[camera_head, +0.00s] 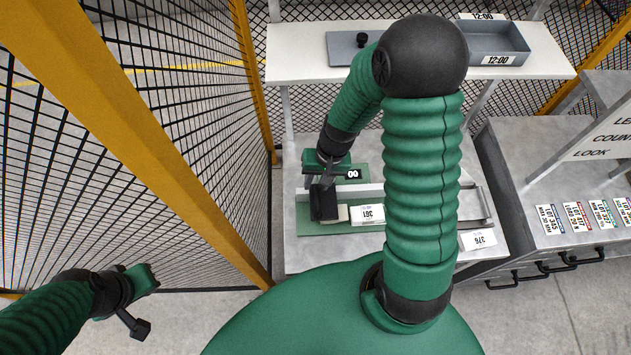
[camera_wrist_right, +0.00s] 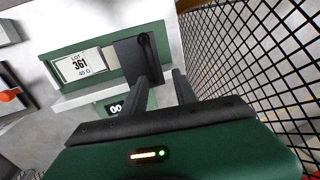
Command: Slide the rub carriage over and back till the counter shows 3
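The rub carriage (camera_head: 323,204) is a black block at the left end of a pale rail on a green base (camera_head: 315,229). It also shows in the right wrist view (camera_wrist_right: 128,60), with a dark upright handle on it. The counter (camera_head: 353,174) reads 00, and it shows in the wrist view too (camera_wrist_right: 116,107). My right gripper (camera_head: 326,182) is just above and behind the carriage. In the wrist view its fingers (camera_wrist_right: 160,76) are apart close to the block; contact is unclear. My left gripper (camera_head: 140,300) hangs far off at lower left, its fingers unclear.
A shelf (camera_head: 300,65) behind holds grey trays (camera_head: 500,42). A mesh fence (camera_head: 190,120) with yellow posts (camera_head: 120,120) closes the left.

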